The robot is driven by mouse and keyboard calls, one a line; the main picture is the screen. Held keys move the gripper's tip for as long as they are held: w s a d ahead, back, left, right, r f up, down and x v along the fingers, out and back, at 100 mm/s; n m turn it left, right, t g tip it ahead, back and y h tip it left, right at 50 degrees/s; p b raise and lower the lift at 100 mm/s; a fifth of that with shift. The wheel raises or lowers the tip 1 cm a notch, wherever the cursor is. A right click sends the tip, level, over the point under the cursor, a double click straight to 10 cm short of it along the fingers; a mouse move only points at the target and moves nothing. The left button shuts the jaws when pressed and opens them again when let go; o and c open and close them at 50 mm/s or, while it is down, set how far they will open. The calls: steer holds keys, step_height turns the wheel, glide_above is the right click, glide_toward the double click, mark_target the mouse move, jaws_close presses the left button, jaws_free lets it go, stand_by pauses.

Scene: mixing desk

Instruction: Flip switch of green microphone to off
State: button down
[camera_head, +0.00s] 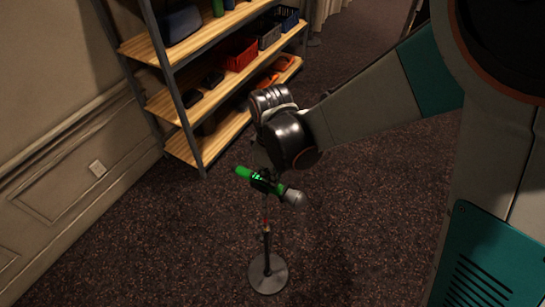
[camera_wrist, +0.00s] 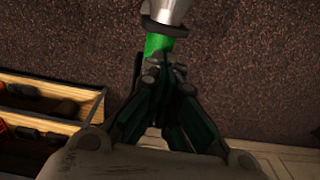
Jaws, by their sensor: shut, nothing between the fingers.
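The green microphone (camera_head: 244,172) is held on a stand (camera_head: 268,275) in the head view, tilted, with its silver head (camera_head: 293,198) at the lower right. Behind and above it, my arm comes down and partly hides the area around it. In the wrist view, my gripper (camera_wrist: 160,72) is shut and empty, with its fingertips close to the green body (camera_wrist: 158,44) just below the silver head (camera_wrist: 168,12). I cannot tell whether the tips touch it. The switch and its position cannot be made out. My gripper's fingers are mostly hidden in the head view.
A wooden shelf unit (camera_head: 205,98) with metal posts stands behind, holding a red bin (camera_head: 238,54) and other items. Its boards also show at the left in the wrist view (camera_wrist: 50,121). A panelled wall (camera_head: 65,165) is at the left. The carpet around the stand is clear.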

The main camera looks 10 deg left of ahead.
steer(key=shift+f+b, duration=0.5)
steer(key=shift+f, duration=0.1)
steer(key=shift+r, duration=0.1)
stand_by(0.3)
steer(key=shift+r+p, duration=2.1)
steer(key=shift+r, duration=1.35)
